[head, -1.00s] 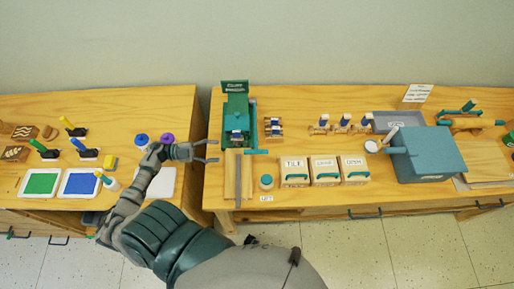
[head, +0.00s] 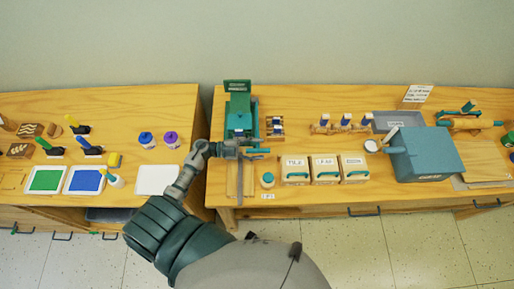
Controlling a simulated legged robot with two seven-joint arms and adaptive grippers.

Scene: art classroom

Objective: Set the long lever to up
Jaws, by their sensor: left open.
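A green press-like machine (head: 238,105) stands at the left end of the right-hand table. A teal bar (head: 262,151) sticks out low to its right and looks like the long lever; it lies about level, and its far end is partly hidden. My left gripper (head: 257,150) is in front of the machine, pointing right. It is open, with its fingers close around or over the teal bar. I cannot tell whether they touch it. My right gripper is not in view.
A small teal-topped jar (head: 267,181) and several labelled boxes (head: 326,170) stand just right of the gripper. A wooden block piece (head: 275,127) lies behind. A teal box machine (head: 426,153) stands further right. A gap separates the left table (head: 120,103).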

